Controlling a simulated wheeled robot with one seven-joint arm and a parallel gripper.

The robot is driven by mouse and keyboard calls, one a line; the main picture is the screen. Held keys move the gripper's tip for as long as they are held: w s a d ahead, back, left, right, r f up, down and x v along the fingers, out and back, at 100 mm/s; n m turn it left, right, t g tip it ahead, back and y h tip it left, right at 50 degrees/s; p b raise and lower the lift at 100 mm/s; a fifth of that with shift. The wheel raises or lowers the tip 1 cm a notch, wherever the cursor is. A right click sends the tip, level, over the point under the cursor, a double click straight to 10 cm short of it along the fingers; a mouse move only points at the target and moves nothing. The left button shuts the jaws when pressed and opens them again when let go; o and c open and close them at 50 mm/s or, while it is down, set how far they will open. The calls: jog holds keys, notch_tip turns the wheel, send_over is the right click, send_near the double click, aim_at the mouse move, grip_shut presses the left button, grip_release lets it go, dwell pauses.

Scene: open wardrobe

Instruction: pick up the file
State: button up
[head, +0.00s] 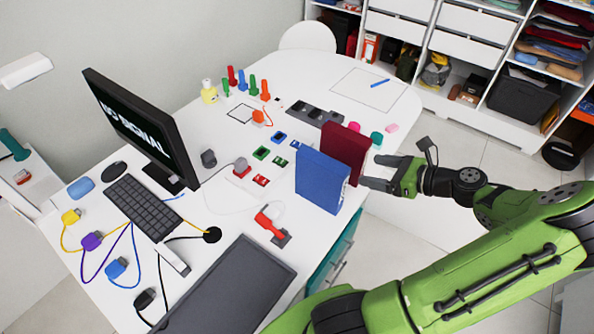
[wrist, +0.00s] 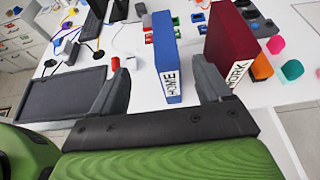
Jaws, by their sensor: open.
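Two files stand upright side by side on the white desk. The blue file (head: 322,180) has a white label reading HOME on its spine in the wrist view (wrist: 166,50). The dark red file (head: 345,150) stands behind it, and its label in the wrist view (wrist: 228,45) reads WORK. My gripper (head: 371,171) is open and empty at the desk's edge, just right of the files. In the wrist view, the blue file's spine shows between my two fingers (wrist: 163,82), beyond the tips. The red file is behind and right of the right finger.
The white desk (head: 235,210) also holds a monitor (head: 140,125), a keyboard (head: 143,207), a dark flat panel (head: 230,290) and a red item (head: 269,224) left of the files. Shelves (head: 465,50) line the back right.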

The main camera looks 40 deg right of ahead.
aim_at(327, 161)
jog(key=x, duration=1.5)
jog(key=shift+d+f, duration=0.2)
jog(key=shift+d, duration=0.2)
jog(key=shift+s, duration=0.15)
jog(key=c, duration=0.3)
jog(key=shift+r, duration=0.1)
grip_shut()
